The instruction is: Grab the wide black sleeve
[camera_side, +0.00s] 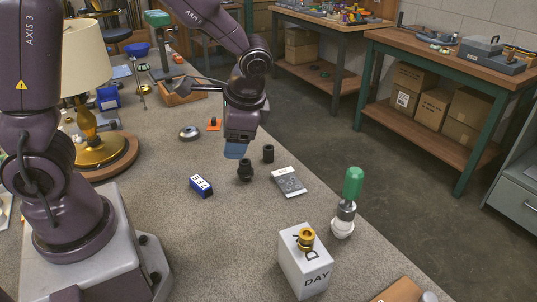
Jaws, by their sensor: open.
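Two small black parts stand upright on the grey bench. The nearer one (245,171) looks wider, with a narrower top, and may be the wide black sleeve. The other (268,153) is a plain short cylinder a little behind and to its right. My gripper (236,152) points down with blue fingertips, just above and slightly left of the nearer black part. It is open, and nothing shows between its fingers. The gap between the fingers is hidden from this side.
A blue box (201,186) and a grey card (289,182) lie nearby. A white block (304,265) with a brass part (306,239), a green-handled tool (350,195) and a lamp (90,125) stand around. The bench between them is clear.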

